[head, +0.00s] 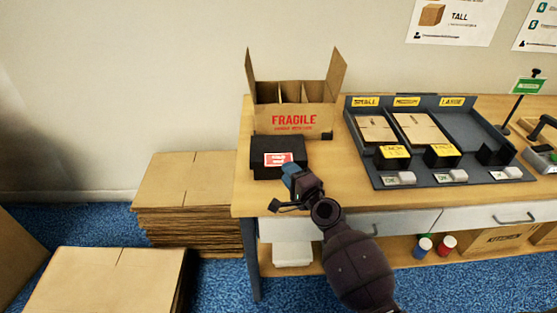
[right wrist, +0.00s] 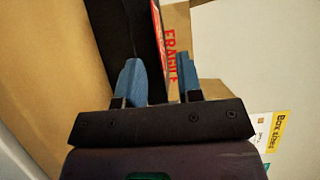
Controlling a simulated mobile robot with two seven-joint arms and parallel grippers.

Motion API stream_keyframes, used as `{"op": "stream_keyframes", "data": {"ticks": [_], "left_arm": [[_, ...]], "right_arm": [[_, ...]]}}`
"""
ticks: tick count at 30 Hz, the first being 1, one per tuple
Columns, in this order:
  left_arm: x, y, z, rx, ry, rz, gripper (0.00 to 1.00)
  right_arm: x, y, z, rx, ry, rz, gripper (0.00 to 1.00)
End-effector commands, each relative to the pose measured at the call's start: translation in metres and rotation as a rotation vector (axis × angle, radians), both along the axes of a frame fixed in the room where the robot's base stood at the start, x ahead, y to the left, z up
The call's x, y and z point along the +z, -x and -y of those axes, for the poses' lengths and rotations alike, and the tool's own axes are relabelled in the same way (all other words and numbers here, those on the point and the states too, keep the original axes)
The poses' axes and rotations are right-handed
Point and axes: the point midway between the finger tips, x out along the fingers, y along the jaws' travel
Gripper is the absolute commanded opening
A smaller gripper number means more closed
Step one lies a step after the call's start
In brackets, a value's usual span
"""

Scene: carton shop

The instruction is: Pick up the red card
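The red card (head: 278,159) with white print lies on a black block (head: 265,150) at the left end of the table. In the right wrist view, only a red and white edge of the card (right wrist: 157,22) shows beyond the fingers, beside the dark block (right wrist: 128,30). My right gripper (head: 289,173) is just in front of the block, near its front right corner. Its blue fingers stand apart in the right wrist view (right wrist: 160,65), with nothing held between them. My left gripper is in neither view.
An open carton marked FRAGILE (head: 293,119) stands behind the block. A grey sorting tray (head: 365,160) with flat cartons stands to the right. Stacks of flat cardboard (head: 185,185) lie on the floor left of the table (head: 340,190). A narrow strip between block and tray is clear.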

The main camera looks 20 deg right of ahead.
Motion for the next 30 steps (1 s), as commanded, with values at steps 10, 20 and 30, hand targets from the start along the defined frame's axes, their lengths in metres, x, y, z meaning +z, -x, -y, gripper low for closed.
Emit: {"op": "stream_keyframes", "data": {"ticks": [10,20,30], "left_arm": [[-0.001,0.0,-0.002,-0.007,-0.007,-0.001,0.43],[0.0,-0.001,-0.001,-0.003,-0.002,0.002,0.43],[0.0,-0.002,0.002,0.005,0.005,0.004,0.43]], "right_arm": [[-0.001,-0.022,-0.005,0.0,0.001,-0.001,0.33],[0.0,-0.022,-0.005,0.0,0.001,0.0,0.07],[0.0,-0.022,-0.005,0.0,0.001,0.0,0.0]]}}
